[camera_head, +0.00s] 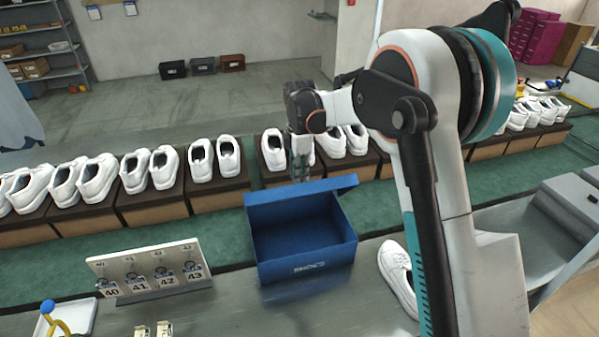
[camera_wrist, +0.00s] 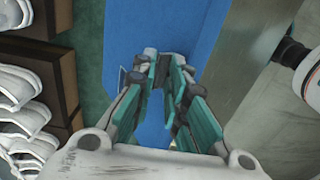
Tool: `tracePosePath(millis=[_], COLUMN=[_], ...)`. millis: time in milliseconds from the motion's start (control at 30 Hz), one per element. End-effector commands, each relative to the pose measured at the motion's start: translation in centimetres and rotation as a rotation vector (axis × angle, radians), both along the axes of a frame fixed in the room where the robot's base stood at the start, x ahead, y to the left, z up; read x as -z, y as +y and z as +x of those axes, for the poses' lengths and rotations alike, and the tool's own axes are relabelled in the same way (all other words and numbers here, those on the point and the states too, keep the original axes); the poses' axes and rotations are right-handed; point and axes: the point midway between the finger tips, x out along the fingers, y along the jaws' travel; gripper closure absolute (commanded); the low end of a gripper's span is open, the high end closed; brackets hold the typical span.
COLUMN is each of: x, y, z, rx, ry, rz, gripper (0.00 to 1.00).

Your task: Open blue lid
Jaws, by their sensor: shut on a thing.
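The blue shoe box (camera_head: 305,268) stands on the grey work surface with its top open and its dark inside empty. Its blue lid (camera_head: 340,185) is raised at the far side of the box. My gripper (camera_head: 302,172) reaches down behind the lid's far edge, its fingertips partly hidden by the lid. In the wrist view my gripper (camera_wrist: 166,60) has its fingers close together on the blue lid (camera_wrist: 150,25), shut on it. The exact contact at the fingertips is hard to see.
White shoes (camera_head: 162,167) stand on brown boxes along the green conveyor (camera_head: 230,228) behind the lid. A rack with numbered tags (camera_head: 150,270) stands left of the box. A single white shoe (camera_head: 396,274) lies to the right, beside my arm.

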Motion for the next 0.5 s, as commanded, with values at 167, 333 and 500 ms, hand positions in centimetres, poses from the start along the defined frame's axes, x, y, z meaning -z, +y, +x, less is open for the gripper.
tracePosePath(millis=[167,333,500], x=[-0.04,-0.04,-0.03], y=[0.0,0.0,0.0], z=[0.01,0.01,0.01], rx=[0.0,0.0,0.0], ry=[-0.001,-0.001,0.0], rz=[0.0,0.0,0.0], gripper=[1.0,1.0,0.74])
